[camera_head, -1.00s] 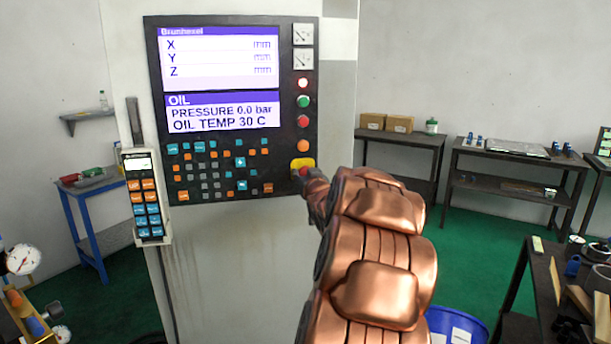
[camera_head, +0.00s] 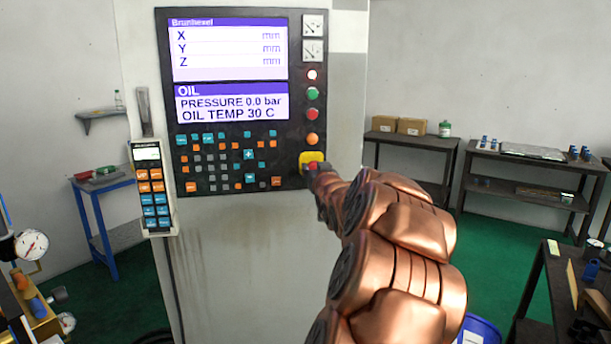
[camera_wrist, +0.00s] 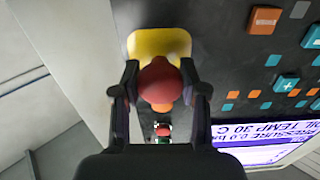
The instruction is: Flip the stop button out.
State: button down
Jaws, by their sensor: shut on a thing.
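The stop button is a red mushroom knob (camera_wrist: 160,82) on a yellow plate (camera_wrist: 158,44) in the wrist view. In the head view the yellow plate (camera_head: 311,157) sits at the lower right of the dark control panel, with the red knob (camera_head: 313,166) partly hidden by my gripper. My gripper (camera_wrist: 160,84) has one finger on each side of the red knob and is shut on it. In the head view my gripper (camera_head: 318,172) reaches the panel from the lower right.
The control panel (camera_head: 232,150) carries a lit screen, several small keys and a column of round buttons (camera_head: 313,93) above the stop button. A handheld keypad (camera_head: 152,190) hangs at its left. Benches stand behind at right, with open green floor (camera_head: 490,245).

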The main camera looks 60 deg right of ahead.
jog(key=shift+f, duration=0.1)
jog(key=c, duration=0.6)
grip_release()
jog(key=shift+s, duration=0.15)
jog(key=shift+a, duration=0.1)
jog(key=shift+s, duration=0.1)
jog(key=v, duration=1.1)
jog(key=shift+s+a, duration=0.2)
jog(key=shift+a, duration=0.15)
